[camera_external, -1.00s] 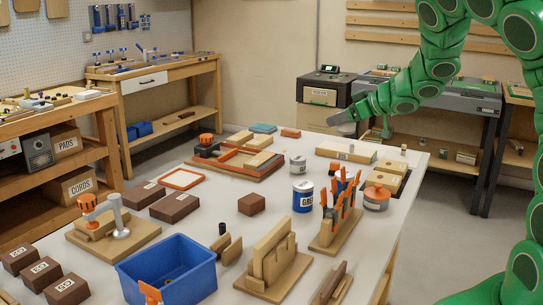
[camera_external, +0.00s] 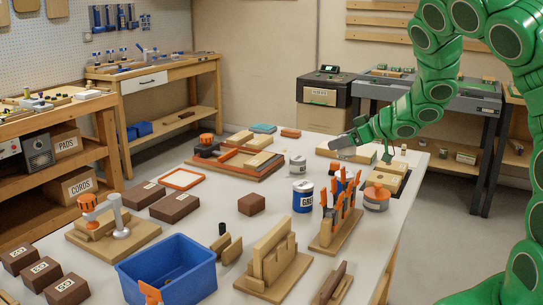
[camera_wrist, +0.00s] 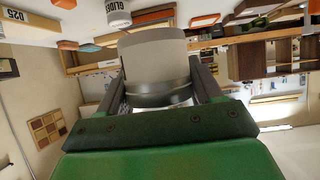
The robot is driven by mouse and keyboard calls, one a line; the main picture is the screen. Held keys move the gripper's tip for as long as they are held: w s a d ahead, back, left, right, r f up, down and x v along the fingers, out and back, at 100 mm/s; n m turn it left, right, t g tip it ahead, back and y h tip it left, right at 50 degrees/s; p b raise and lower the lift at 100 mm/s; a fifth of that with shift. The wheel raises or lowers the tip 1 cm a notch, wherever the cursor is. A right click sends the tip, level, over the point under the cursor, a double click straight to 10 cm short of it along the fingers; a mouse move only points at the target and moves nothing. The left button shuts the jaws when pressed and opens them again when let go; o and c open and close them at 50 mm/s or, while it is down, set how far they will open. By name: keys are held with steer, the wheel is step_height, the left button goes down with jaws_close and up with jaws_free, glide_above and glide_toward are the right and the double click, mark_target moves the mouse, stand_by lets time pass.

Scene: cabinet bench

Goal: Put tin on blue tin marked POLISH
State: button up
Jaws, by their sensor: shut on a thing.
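My gripper (camera_external: 340,147) is low over the far end of the white bench, by the pale wood block. In the wrist view it is shut on a plain grey tin (camera_wrist: 155,65), held between both fingers. In the external view the held tin is hard to tell from the fingers. A blue tin (camera_external: 303,196) with a white label stands upright on the bench, nearer the camera than my gripper; its label seems to start with "GR", and I cannot read POLISH on it. A small grey-white tin (camera_external: 298,164) stands just behind it. A tin marked GLIDE (camera_wrist: 118,13) shows beyond the held tin.
A rack of orange-handled tools (camera_external: 338,215) stands right beside the blue tin. A grey pot with an orange lid (camera_external: 376,198) is further right. A brown block (camera_external: 251,204) lies to the left. A pale wood block (camera_external: 346,154) lies under my gripper.

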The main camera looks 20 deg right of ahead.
steer(key=shift+f, duration=2.95)
steer(key=shift+f, duration=0.15)
steer(key=o, duration=1.1)
steer(key=shift+d+r, duration=0.1)
steer(key=shift+r, duration=0.1)
steer(key=v, duration=1.2)
